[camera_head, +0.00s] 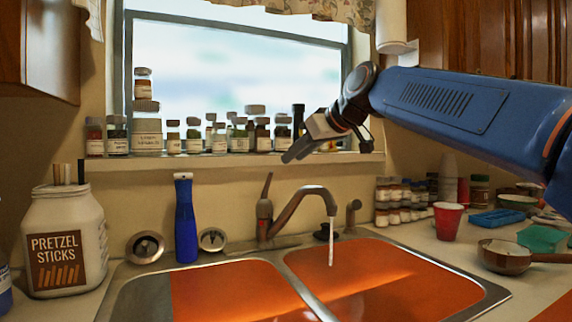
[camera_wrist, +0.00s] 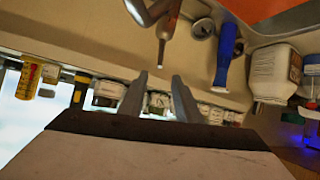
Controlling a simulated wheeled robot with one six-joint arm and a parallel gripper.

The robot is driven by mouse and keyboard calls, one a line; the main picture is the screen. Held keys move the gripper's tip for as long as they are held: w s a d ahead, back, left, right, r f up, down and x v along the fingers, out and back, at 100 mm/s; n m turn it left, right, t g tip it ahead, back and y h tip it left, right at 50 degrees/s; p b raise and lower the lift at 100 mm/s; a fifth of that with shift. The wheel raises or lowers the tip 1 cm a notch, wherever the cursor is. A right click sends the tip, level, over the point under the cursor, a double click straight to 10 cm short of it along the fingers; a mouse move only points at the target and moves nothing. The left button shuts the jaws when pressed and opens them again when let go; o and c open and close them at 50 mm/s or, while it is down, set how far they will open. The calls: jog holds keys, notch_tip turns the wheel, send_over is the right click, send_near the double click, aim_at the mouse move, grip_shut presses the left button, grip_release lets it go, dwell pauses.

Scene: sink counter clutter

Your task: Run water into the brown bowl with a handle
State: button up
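The brown bowl with a handle (camera_head: 505,257) stands on the counter right of the sink, its handle pointing right. The faucet (camera_head: 292,212) stands behind the double sink (camera_head: 490,293), its lever (camera_head: 266,194) upright. A pale stream (camera_head: 331,243) hangs below the spout over the right basin, looking like running water. My gripper (camera_head: 291,157) is raised in front of the window sill, above the faucet and far from the bowl. In the wrist view my gripper (camera_wrist: 160,78) has its two fingers apart with nothing held; the faucet (camera_wrist: 165,27) shows just beyond them.
A blue bottle (camera_head: 186,222) and a pretzel jar (camera_head: 64,243) stand left of the faucet. Spice jars (camera_head: 147,135) line the sill. A red cup (camera_head: 447,220), blue tray (camera_head: 497,217) and more jars crowd the right counter. The basins look empty.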

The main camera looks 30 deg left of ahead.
jog(key=shift+v, duration=1.65)
jog(key=d+f+m+t+h, duration=0.15)
jog(key=d+f, duration=0.45)
jog(key=d, duration=0.6)
jog(key=s+d+f+m+h, duration=0.1)
jog(key=d+f+m+h, duration=0.3)
jog(key=d, duration=0.8)
jog(key=d+f+m+t, duration=0.1)
jog(key=d+f+m, duration=0.1)
jog(key=d+f, duration=0.75)
jog(key=s+d+f+m+g+h, duration=0.1)
jog(key=s+d+f+m, duration=0.3)
jog(key=s+d+f, duration=0.8)
jog(key=s+d+f+m+h, duration=0.4)
jog(key=s+d+f, duration=0.8)
jog(key=d+f, duration=0.4)
jog(key=shift+d+g, duration=0.35)
jog(key=shift+d, duration=0.1)
jog(key=shift+h, duration=0.25)
